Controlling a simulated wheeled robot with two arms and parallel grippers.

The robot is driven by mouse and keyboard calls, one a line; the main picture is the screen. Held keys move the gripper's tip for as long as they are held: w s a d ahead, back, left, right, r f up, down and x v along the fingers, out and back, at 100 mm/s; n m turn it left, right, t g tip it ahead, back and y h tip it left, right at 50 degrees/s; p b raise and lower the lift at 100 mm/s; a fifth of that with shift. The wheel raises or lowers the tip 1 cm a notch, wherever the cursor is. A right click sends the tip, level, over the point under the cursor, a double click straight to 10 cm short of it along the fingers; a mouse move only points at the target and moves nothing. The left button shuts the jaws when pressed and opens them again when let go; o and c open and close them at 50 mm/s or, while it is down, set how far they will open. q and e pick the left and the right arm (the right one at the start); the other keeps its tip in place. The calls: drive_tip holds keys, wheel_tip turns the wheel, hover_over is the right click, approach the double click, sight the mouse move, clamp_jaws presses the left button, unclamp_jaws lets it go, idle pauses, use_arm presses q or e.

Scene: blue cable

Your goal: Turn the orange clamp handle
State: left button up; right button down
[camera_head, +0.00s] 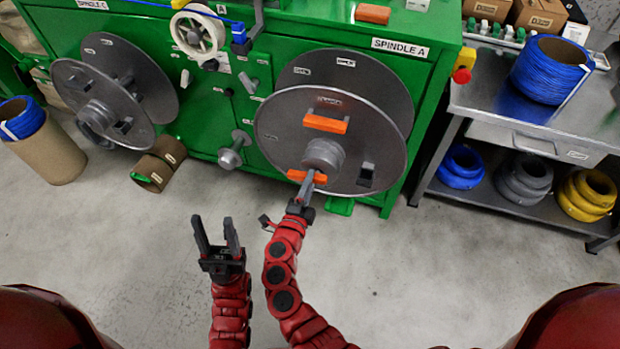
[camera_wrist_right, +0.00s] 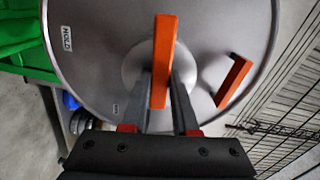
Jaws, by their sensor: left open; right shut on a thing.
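The orange clamp handle (camera_head: 297,175) sits just below the grey hub of the front disc (camera_head: 378,140) on Spindle A. My right gripper (camera_head: 308,182) is at this handle, its fingers partly covering it. In the right wrist view the handle (camera_wrist_right: 164,50) stands upright as an orange bar, with the fingers of my right gripper (camera_wrist_right: 164,95) shut on it, one on each side. A second orange handle (camera_head: 326,122) is on the disc above the hub; it also shows at the right in the wrist view (camera_wrist_right: 234,82). My left gripper (camera_head: 217,238) is open and empty, pointing up over the floor.
The green machine (camera_head: 230,50) fills the back, with another grey spool (camera_head: 92,108) at the left. A metal bench (camera_head: 480,100) with a blue cable coil (camera_head: 552,68) stands right. The floor around my left gripper is clear.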

drive_tip(key=n+p, duration=0.2)
drive_tip(key=n, duration=0.1)
drive_tip(key=n+p, duration=0.6)
drive_tip(key=shift+d+f, duration=0.2)
drive_tip(key=shift+d, duration=0.05)
drive_tip(key=shift+s+d+f+n+p, duration=0.15)
drive_tip(key=shift+n+p, duration=0.5)
drive_tip(key=shift+n, duration=1.15)
drive_tip(key=shift+d+f+n+p, duration=0.15)
drive_tip(key=shift+n+p, duration=0.45)
drive_tip(key=shift+n, duration=1.2)
drive_tip(key=c, duration=0.7)
unclamp_jaws()
